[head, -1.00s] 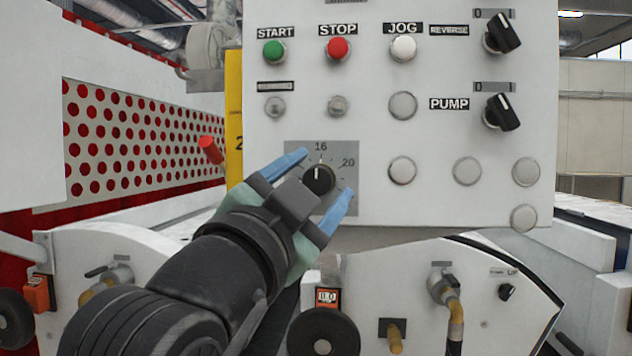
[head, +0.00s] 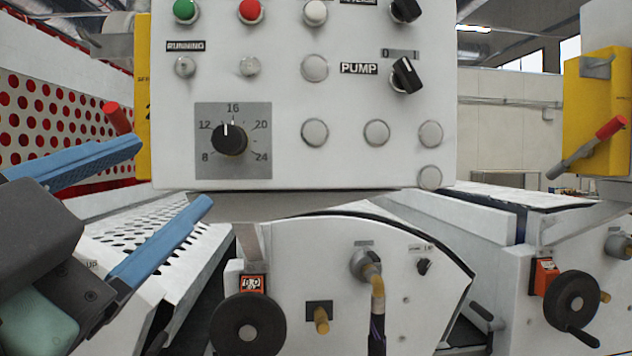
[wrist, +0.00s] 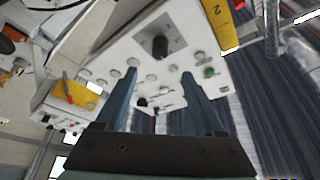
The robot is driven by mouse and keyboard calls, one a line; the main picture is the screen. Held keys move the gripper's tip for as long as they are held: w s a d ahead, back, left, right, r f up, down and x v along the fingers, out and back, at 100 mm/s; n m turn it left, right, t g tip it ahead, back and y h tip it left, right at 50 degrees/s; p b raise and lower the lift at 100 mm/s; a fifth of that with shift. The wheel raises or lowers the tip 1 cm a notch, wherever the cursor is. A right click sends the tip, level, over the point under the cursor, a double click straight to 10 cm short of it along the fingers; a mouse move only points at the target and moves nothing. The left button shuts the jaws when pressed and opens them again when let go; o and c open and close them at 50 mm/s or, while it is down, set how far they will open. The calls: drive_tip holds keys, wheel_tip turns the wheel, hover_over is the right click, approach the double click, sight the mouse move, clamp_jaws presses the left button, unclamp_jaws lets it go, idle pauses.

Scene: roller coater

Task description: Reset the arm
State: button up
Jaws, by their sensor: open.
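My gripper (head: 172,172) is at the left of the head view, close to the camera. Its two blue fingers are spread apart with nothing between them. It is clear of the white control panel (head: 350,165). The black speed dial (head: 229,139) on the panel has its white mark pointing almost straight up, just left of 16. In the wrist view the open fingers (wrist: 157,85) stretch toward the panel, which looks tilted, and the dial (wrist: 160,47) shows beyond them. The fingers touch nothing that I can see.
Black handwheels (head: 247,324) and (head: 572,297) stick out below the panel. A yellow box with a red-tipped lever (head: 600,140) stands at the right. A red-tipped lever (head: 117,118) and a perforated guard (head: 60,115) are at the left.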

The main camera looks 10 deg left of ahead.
drive_tip(key=d+r+n+t, duration=0.2)
drive_tip(key=d+n+t, duration=0.4)
drive_tip(key=d, duration=1)
drive_tip(key=n, duration=0.2)
drive_tip(key=shift+w+d+n, duration=0.2)
drive_tip(key=shift+n, duration=0.1)
drive_tip(key=shift+r, duration=0.1)
idle(0.8)
